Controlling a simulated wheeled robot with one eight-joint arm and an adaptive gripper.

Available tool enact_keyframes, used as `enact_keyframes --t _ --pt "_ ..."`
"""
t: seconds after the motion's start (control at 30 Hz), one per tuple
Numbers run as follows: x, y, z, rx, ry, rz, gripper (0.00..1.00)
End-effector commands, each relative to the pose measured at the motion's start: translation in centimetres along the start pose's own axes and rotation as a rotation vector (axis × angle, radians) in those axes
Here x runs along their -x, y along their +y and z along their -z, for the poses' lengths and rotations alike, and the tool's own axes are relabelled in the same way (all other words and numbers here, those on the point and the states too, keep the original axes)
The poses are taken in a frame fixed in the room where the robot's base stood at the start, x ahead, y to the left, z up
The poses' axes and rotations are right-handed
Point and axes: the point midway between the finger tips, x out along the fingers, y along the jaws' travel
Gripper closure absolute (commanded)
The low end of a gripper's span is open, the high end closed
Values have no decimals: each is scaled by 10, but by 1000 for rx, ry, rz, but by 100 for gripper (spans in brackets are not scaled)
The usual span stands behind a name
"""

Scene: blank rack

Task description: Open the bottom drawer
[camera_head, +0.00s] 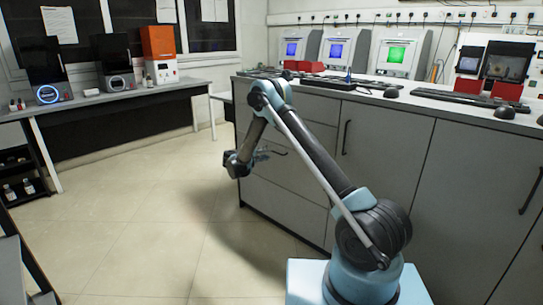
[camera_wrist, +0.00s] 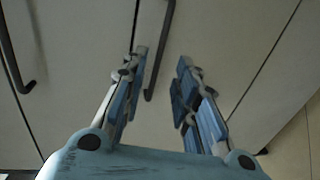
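The drawer stack is in the left end of the grey cabinet under the long counter in the head view. Its bottom drawer (camera_head: 284,207) is a plain grey front near the floor and looks closed; I cannot make out its handle. My gripper (camera_head: 264,155) is small and partly hidden beside my wrist, in front of the drawers. In the wrist view my gripper (camera_wrist: 162,62) is open, with blue fingers apart and nothing held. A dark bar handle (camera_wrist: 159,50) on a grey front shows between and beyond the fingertips; I cannot tell which front it belongs to.
Another dark handle (camera_wrist: 14,60) is at the left of the wrist view. Cabinet doors (camera_head: 383,160) with upright handles stand right of the drawers. The tiled floor (camera_head: 160,230) left of the cabinet is clear. A bench (camera_head: 130,100) with devices stands at the left wall.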

Motion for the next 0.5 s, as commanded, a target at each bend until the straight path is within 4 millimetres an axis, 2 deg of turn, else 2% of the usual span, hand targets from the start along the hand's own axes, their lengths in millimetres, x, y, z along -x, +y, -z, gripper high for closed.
enact_keyframes --t 0.2,0.33,0.5 --pt "-37 0 0 0 -1 0 72" --pt "-52 0 0 -1 -2 0 72" --pt "-62 0 0 0 0 0 72"
